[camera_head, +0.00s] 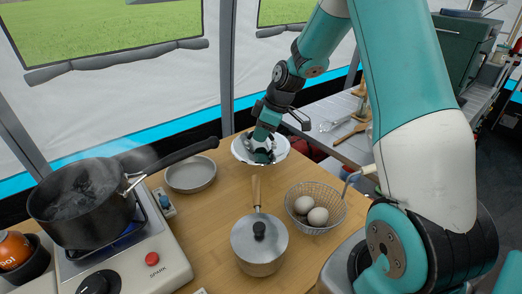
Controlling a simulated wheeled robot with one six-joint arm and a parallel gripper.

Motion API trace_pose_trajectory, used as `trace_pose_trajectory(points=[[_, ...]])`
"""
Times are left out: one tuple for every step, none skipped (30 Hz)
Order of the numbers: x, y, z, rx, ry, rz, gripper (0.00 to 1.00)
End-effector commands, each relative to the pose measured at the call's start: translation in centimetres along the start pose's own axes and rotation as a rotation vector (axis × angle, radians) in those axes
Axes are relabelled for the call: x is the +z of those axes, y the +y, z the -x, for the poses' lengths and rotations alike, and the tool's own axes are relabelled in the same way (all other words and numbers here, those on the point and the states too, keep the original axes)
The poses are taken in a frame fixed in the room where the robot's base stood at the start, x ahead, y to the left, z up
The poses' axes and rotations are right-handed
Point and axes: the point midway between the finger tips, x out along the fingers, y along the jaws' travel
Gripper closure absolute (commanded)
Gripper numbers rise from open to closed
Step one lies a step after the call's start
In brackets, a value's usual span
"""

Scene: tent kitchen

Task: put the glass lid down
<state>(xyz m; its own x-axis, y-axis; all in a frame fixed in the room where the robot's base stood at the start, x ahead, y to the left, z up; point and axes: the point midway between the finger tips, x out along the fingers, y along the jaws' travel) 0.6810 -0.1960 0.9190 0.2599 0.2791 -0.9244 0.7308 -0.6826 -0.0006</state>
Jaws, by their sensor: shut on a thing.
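The glass lid (273,146) is a round, pale disc with a bright rim near the back edge of the wooden table. My gripper (262,155) reaches down over its middle and is shut on it. The fingertips and the lid's knob are mostly hidden by the gripper itself. I cannot tell whether the lid touches the table or is held just above it.
A black pan (82,205) steams on the stove (135,255) at left, its handle reaching right. A shallow grey dish (190,174), a lidded metal pot (259,247) and a wire basket (333,207) with two eggs (317,216) stand on the table (205,235).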

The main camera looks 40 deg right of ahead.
Motion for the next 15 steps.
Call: trace_pose_trajectory(points=[[0.3, 0.0, -0.7, -0.001, 0.000, -0.001, 1.00], [0.4, 0.0, -1.0, -0.001, 0.000, 0.000, 1.00], [0.5, 0.0, -1.3, 0.001, 0.001, 0.001, 1.00], [0.6, 0.1, -1.5, 0.001, 0.001, 0.001, 1.00], [0.7, 0.0, -1.7, 0.001, 0.001, 0.001, 1.00], [0.8, 0.0, -2.0, 0.000, 0.000, 0.001, 1.00], [1.0, 0.0, -2.4, 0.000, 0.000, 0.000, 1.00], [1.2, 0.0, -2.8, -0.001, -0.001, 0.000, 1.00], [1.4, 0.0, -3.5, -0.002, -0.001, -0.001, 1.00], [1.6, 0.0, -3.9, -0.002, -0.001, -0.001, 1.00], [1.8, 0.0, -4.4, -0.001, -0.001, -0.001, 1.00], [2.0, 0.0, -4.8, -0.001, 0.000, 0.000, 1.00], [2.1, 0.0, -5.1, 0.000, 0.000, 0.001, 1.00], [2.2, 0.0, -5.3, 0.000, 0.000, 0.001, 1.00], [2.2, 0.0, -5.5, 0.001, 0.001, 0.001, 1.00]])
